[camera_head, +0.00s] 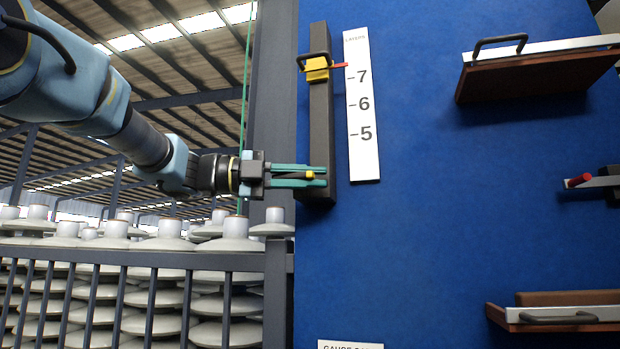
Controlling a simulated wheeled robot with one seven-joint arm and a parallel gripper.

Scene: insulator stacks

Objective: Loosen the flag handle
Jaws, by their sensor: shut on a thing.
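My gripper (320,176) reaches in from the left, in front of the lower part of a dark upright post on the blue board. Its two teal fingers are shut on a thin dark handle with a yellow tip (310,175), which looks like the flag handle. The handle lies about level between the fingers. Its inner end is hidden by the gripper. Higher on the dark post (321,130) sits a yellow slider (317,70) with a black loop handle (314,58) and a red pointer (340,66).
A white scale plate (363,155) marked 7, 6 and 5 stands right of the post. At right are two handled panels (535,80) (560,313) and a red-ended part (578,181). The blue board (440,230) is clear between. Stacked insulators (155,270) stand behind railings at left.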

